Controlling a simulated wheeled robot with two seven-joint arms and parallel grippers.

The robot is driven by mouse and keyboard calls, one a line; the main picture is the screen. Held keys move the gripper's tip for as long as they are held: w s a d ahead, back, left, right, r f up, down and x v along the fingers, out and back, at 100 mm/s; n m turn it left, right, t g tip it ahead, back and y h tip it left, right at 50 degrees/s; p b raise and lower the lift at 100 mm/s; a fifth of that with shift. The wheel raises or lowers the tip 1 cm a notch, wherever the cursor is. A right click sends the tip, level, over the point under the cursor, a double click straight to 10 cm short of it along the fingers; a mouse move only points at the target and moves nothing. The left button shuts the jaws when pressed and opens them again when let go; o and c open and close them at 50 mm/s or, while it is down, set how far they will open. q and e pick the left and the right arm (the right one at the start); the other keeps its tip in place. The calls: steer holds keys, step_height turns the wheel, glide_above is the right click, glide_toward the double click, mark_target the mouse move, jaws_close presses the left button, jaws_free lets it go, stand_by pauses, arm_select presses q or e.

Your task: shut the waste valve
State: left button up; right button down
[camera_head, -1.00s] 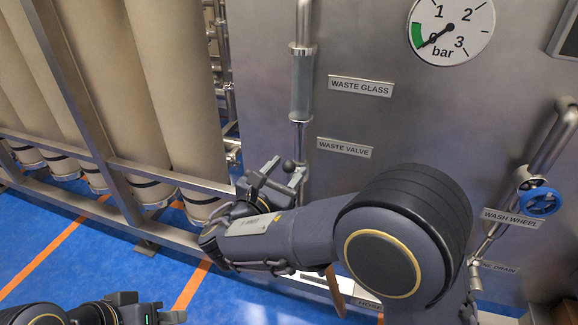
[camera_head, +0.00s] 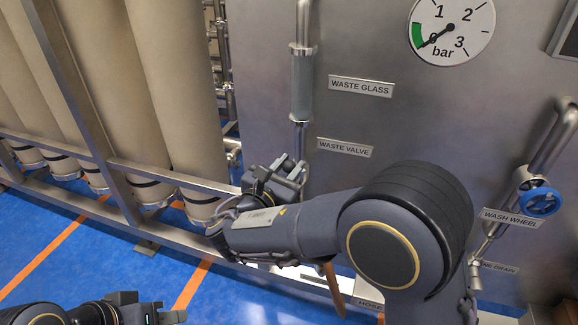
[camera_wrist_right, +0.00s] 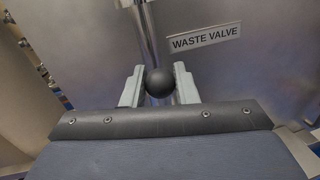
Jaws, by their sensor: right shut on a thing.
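The waste valve is on the vertical steel pipe beside the WASTE VALVE label (camera_head: 345,148). Its black ball knob (camera_wrist_right: 159,82) sits between the two fingers of my right gripper (camera_wrist_right: 159,88) in the right wrist view. My right gripper (camera_head: 288,172) is shut on this knob; in the head view the hand hides most of the valve and its handle. The label also shows in the right wrist view (camera_wrist_right: 206,37). My left gripper (camera_head: 172,317) is at the bottom left edge, away from the valve, over the blue floor; its fingers are partly cut off.
A sight glass (camera_head: 302,88) is on the pipe above, beside the WASTE GLASS label (camera_head: 360,86). A pressure gauge (camera_head: 451,28) is at the upper right. A blue wash wheel (camera_head: 540,201) is at the right. Tall beige cylinders (camera_head: 170,90) stand behind a steel frame at the left.

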steer(key=shift+w+a+r+n+p, duration=0.1)
steer(key=shift+a+n+p, duration=0.3)
steer(key=shift+n+p, duration=0.35)
steer(key=w+a+f+n+t+y+p, duration=0.1)
steer(key=a+f+n+p, duration=0.2)
steer(key=n, duration=0.6)
steer(key=w+a+f+n+t+y+p, duration=0.1)
steer(key=a+f+n+p, duration=0.2)
steer(key=f+n+p, duration=0.2)
steer(key=shift+a+f+n+t+p, duration=0.15)
steer(key=shift+a+n+t+p, duration=0.25)
steer(key=shift+n+p, duration=1.35)
steer(key=shift+w+n+b, duration=0.1)
steer(key=shift+n+b, duration=0.4)
steer(key=shift+n, duration=0.1)
steer(key=shift+f, duration=0.1)
steer(key=c, duration=1.2)
jaws_free()
